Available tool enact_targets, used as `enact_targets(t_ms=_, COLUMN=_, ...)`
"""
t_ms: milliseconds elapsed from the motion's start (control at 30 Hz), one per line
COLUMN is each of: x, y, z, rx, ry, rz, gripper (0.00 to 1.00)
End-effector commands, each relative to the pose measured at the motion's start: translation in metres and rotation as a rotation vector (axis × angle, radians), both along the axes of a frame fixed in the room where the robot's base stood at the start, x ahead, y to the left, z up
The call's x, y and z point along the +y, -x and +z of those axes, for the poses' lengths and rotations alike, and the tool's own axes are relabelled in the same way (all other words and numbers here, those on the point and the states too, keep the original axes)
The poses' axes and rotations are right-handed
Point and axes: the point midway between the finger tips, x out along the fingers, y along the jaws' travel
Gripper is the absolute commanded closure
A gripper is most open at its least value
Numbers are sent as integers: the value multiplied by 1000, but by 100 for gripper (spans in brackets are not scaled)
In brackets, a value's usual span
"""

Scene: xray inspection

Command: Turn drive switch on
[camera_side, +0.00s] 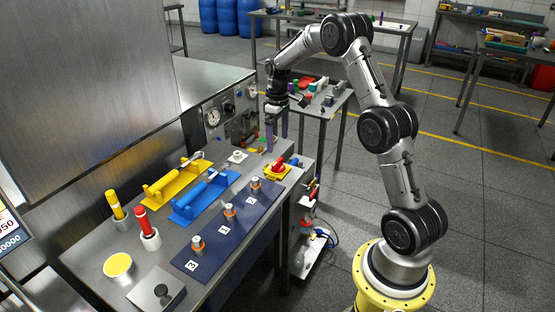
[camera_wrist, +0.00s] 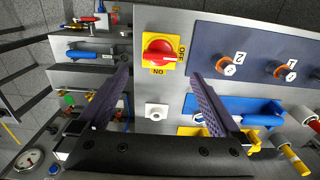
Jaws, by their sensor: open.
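The drive switch, a red rotary knob on a yellow plate, sits at the bench's far right corner in the side view (camera_side: 277,168). In the wrist view the switch (camera_wrist: 158,50) is at upper centre, with OFF lettering on its right and upside-down ON lettering below. Its red handle lies roughly sideways in that picture; I cannot tell surely which label it points at. My gripper (camera_side: 277,143) is open and empty, pointing down above the bench near the switch, apart from it. Its two purple fingers (camera_wrist: 159,74) show in the wrist view, with the switch beyond their tips.
A blue panel (camera_side: 232,222) with several orange-ringed knobs lies beside the switch. Blue (camera_side: 200,200) and yellow (camera_side: 173,182) lever fixtures stand to its left. A white button block (camera_side: 237,156) is close by. A gauge panel (camera_side: 232,112) rises behind.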

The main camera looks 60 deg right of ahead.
Motion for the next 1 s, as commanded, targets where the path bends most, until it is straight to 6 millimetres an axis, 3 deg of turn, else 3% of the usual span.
enact_targets(t_ms=200, x=1, y=0, z=-44, rx=2, ry=-1, rz=1, gripper=0)
enact_targets(t_ms=433, x=1, y=0, z=-74, rx=1, ry=-1, rz=1, gripper=0)
enact_targets(t_ms=867, x=0, y=0, z=-84, rx=-1, ry=1, rz=1, gripper=0)
enact_targets(t_ms=1000, x=0, y=0, z=-84, rx=-1, ry=1, rz=1, gripper=22)
